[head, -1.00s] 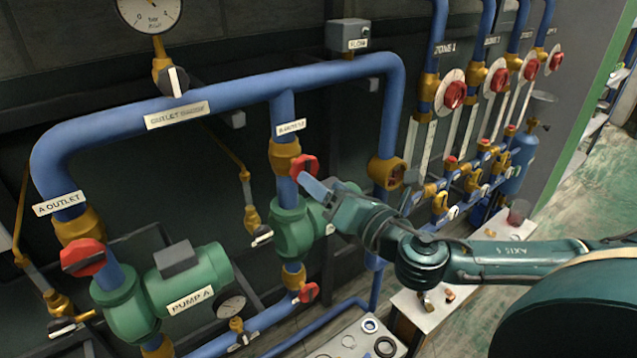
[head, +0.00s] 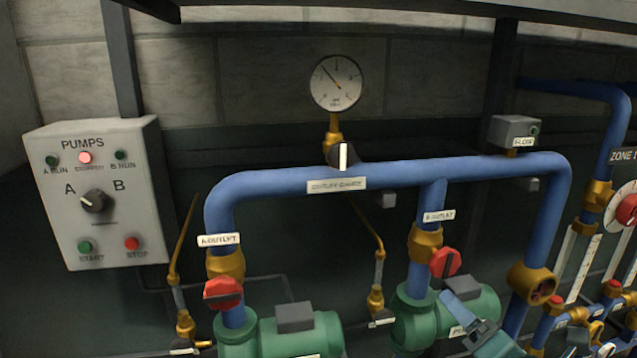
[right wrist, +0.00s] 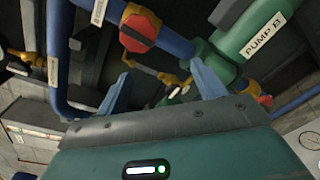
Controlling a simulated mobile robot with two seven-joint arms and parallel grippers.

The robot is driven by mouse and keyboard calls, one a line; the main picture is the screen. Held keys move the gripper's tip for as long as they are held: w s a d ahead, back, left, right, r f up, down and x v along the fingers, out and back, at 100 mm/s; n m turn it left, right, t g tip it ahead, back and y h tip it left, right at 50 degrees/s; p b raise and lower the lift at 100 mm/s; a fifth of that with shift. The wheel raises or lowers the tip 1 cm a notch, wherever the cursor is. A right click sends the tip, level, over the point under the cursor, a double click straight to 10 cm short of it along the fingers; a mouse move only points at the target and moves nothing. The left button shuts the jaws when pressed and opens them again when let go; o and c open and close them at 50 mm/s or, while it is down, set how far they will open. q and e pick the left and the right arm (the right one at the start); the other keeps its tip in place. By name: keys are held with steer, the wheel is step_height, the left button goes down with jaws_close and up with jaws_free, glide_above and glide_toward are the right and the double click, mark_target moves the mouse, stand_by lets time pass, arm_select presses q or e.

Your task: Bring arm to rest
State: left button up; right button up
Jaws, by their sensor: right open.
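My right gripper (head: 454,303) shows at the bottom right of the head view, its blue fingers just below the red B outlet valve handle (head: 445,262) and in front of the green pump B (head: 478,303). In the right wrist view its two fingers (right wrist: 163,88) stand well apart with nothing between them. The same kind of red handle (right wrist: 139,28) shows beyond the fingers there, apart from them, with pump B (right wrist: 248,35) to its right. My left gripper is in no view.
A grey pump control box (head: 98,200) with a lit red lamp hangs at the left. Blue pipes (head: 270,183), a round gauge (head: 336,83) and the red A outlet handle (head: 223,293) fill the middle. Zone valves (head: 626,210) stand at the right edge.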

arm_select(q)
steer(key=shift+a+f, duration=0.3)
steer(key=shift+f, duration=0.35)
arm_select(e)
steer(key=s+a+f+m+g, duration=0.2)
steer(key=s+a+f+m, duration=0.1)
steer(key=f+m, duration=0.5)
steer(key=s+a+f+m+g, duration=0.2)
steer(key=s+f+m, duration=0.4)
steer(key=f+m, duration=0.3)
steer(key=s+a+f+m+g, duration=0.2)
steer(key=s+a+f+m, duration=0.2)
steer(key=f+m, duration=0.4)
step_height(320, 180, down, 5)
steer(key=shift+s+a+r+m+g+y, duration=0.15)
steer(key=shift+s+a+m+g+y, duration=0.15)
steer(key=shift+s, duration=0.4)
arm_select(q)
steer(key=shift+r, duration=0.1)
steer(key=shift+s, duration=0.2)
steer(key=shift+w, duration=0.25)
